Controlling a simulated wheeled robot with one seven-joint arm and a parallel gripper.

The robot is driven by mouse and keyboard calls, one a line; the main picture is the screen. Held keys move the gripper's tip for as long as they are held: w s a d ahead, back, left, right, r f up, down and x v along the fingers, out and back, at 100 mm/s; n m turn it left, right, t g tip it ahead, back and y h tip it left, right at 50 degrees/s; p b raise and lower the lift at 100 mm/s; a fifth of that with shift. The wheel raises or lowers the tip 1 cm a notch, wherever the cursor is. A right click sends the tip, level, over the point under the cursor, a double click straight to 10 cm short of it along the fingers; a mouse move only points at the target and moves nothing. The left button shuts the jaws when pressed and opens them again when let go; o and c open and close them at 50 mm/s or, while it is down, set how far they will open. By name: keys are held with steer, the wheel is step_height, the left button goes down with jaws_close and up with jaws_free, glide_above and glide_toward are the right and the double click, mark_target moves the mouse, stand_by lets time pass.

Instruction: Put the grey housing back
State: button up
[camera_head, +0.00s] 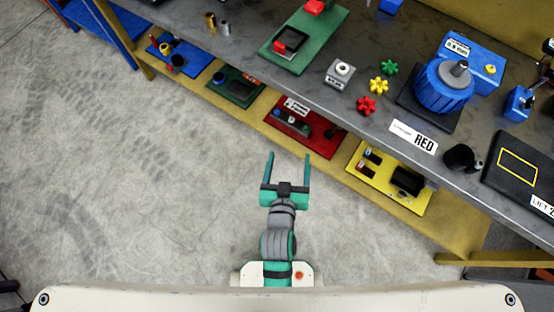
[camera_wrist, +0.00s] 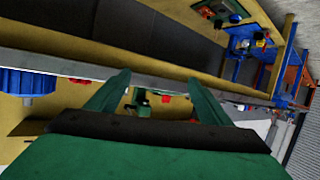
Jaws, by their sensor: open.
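A small grey block with a pale round top (camera_head: 340,73) stands on the grey workbench, with a label on its front; it looks like the grey housing. A blue ribbed round unit (camera_head: 443,88) with a grey shaft stands to its right on a dark base. A black plate with a yellow outline (camera_head: 518,165) lies at the right of the bench, and its outlined area is empty. My gripper (camera_head: 288,157) is open and empty, in front of the bench and apart from the housing. In the wrist view my open fingers (camera_wrist: 158,76) have nothing between them; I cannot make out the housing there.
Green, yellow and red star knobs (camera_head: 379,85) lie beside the housing. A white "RED" card (camera_head: 414,137) lies near the bench edge. A lower yellow shelf (camera_head: 335,165) holds coloured trays with parts. The concrete floor (camera_head: 120,170) at left is clear.

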steer(key=s+a+r+y, duration=0.1)
steer(key=s+r, duration=0.1)
steer(key=s, duration=0.7)
steer(key=s+a+r+t+y, duration=0.1)
steer(key=s+a+r, duration=0.1)
steer(key=s, duration=0.7)
steer(key=shift+s+a+r+n, duration=0.15)
steer(key=shift+s+a+n, duration=0.05)
steer(key=shift+n, duration=0.1)
